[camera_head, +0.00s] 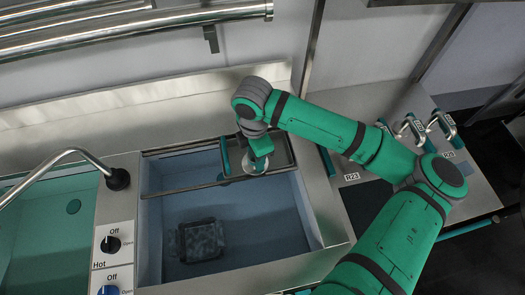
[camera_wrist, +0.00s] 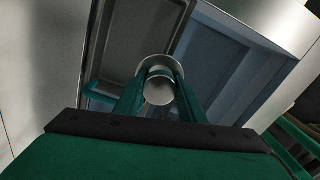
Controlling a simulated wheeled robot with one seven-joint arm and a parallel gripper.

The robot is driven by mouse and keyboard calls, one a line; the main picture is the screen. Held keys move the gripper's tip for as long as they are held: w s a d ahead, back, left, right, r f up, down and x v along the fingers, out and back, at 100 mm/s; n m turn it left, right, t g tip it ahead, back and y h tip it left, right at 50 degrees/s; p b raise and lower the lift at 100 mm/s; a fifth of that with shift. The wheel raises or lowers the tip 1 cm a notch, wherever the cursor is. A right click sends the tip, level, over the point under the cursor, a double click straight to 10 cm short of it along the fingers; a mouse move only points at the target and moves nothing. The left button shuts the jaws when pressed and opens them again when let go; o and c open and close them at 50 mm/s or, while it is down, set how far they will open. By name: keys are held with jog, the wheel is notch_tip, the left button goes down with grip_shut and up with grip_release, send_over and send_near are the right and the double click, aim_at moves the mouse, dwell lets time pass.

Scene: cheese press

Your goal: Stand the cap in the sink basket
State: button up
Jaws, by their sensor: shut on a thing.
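The cap (camera_head: 254,165) is a small, pale metallic round piece at the tip of my gripper (camera_head: 257,156). In the wrist view the cap (camera_wrist: 158,90) shows between the two green fingers, which are shut on it. The sink basket (camera_head: 284,151) is a grey rectangular tray with teal end handles, set across the far right part of the blue sink. My gripper points down over the basket. In the wrist view the basket (camera_wrist: 130,28) lies behind the cap. Whether the cap touches the basket floor cannot be told.
The blue sink (camera_head: 255,215) is open in front of the basket, with a dark square piece (camera_head: 201,240) on its floor. A thin bar (camera_head: 185,189) crosses the sink. A curved tap (camera_head: 60,157) and knobs stand left. Clamps (camera_head: 440,125) lie on the right counter.

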jog(key=w+f, duration=0.3)
jog(key=w, duration=0.1)
jog(key=w+d+f, duration=0.1)
jog(key=w+f, duration=0.1)
jog(key=shift+f, duration=0.35)
jog(key=shift+w+d+f, duration=0.15)
jog(key=shift+w+f, duration=0.35)
jog(key=shift+f, duration=0.1)
jog(key=shift+w+f, duration=0.15)
jog(key=shift+f, duration=1.5)
jog(key=o, duration=1.3)
jog(key=shift+f, duration=0.15)
notch_tip(320, 180, up, 12)
jog(key=shift+r, duration=0.2)
